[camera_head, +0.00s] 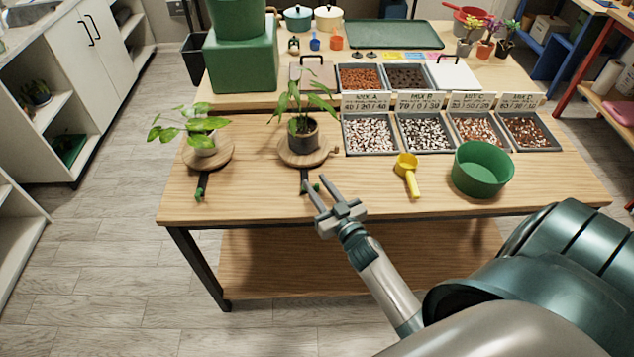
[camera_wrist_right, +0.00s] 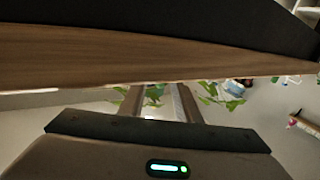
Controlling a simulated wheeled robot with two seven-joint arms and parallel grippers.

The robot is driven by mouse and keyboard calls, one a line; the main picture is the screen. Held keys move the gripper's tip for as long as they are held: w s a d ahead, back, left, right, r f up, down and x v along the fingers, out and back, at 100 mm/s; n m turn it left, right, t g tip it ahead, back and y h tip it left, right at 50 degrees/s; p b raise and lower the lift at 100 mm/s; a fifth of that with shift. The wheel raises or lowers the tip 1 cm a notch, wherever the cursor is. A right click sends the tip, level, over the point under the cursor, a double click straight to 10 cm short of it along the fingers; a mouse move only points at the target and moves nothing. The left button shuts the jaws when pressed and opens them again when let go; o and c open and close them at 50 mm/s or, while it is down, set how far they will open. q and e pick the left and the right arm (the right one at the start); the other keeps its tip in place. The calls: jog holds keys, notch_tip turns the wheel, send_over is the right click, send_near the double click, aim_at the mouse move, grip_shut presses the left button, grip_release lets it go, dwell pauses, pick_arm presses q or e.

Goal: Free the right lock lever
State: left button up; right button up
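The right lock lever (camera_head: 305,179) is a dark bar with a green tip, sticking out toward the front table edge from the right round wooden turntable (camera_head: 303,156). A potted plant (camera_head: 302,134) stands on that turntable. My right gripper (camera_head: 316,186) is open, its two fingers apart around or just in front of the lever's green tip; I cannot tell whether they touch it. In the right wrist view its fingers (camera_wrist_right: 158,104) are parted, with green leaves showing beyond and no lever that I can make out. My left gripper is out of view.
A left turntable (camera_head: 222,158) with a leafy plant has a similar lever (camera_head: 201,187). A yellow scoop (camera_head: 407,174) and green pot (camera_head: 482,169) are to the right. Trays of pebble mix (camera_head: 369,150) stand behind. The wooden table edge (camera_wrist_right: 100,58) lies close in the wrist view.

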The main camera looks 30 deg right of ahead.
jog(key=shift+w, duration=0.35)
grip_shut()
